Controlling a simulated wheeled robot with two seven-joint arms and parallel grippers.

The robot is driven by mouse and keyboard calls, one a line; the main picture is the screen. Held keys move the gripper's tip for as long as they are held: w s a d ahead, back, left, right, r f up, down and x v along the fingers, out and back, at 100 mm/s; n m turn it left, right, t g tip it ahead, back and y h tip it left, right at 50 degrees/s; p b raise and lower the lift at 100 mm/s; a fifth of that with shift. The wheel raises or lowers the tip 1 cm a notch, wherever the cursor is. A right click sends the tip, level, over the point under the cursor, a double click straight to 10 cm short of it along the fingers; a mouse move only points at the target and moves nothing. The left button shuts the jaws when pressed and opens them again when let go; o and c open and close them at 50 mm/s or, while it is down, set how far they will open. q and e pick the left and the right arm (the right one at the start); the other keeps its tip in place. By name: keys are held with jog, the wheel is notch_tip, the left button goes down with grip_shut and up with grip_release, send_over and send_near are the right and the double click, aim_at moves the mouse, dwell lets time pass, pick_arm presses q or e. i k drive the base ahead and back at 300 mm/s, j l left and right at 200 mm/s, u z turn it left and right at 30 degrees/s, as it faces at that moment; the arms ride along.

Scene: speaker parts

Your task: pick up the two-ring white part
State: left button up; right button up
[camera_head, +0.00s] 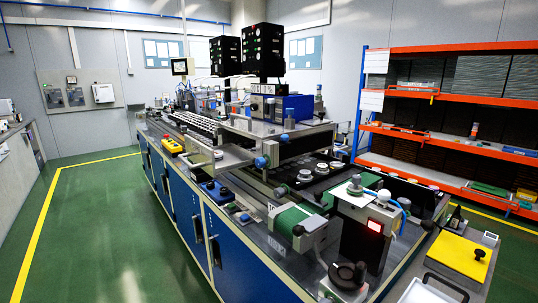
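Several small round whitish parts (305,175) sit on a dark surface in the middle of the workstation. They are too small to tell which one, if any, is the two-ring white part. Neither of my grippers is in view.
A long blue-sided workstation (190,205) fills the middle, with a green belt (290,218) near its front end. A yellow pad (464,254) and a white tray (425,293) are at the lower right. Orange shelves (450,147) stand right. Green floor (100,240) is clear on the left.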

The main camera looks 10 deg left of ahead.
aim_at(219, 156)
jog(key=i+j+z, duration=0.15)
jog(key=j+z, duration=0.3)
jog(key=i+j+z, duration=0.1)
jog(key=j+z, duration=0.85)
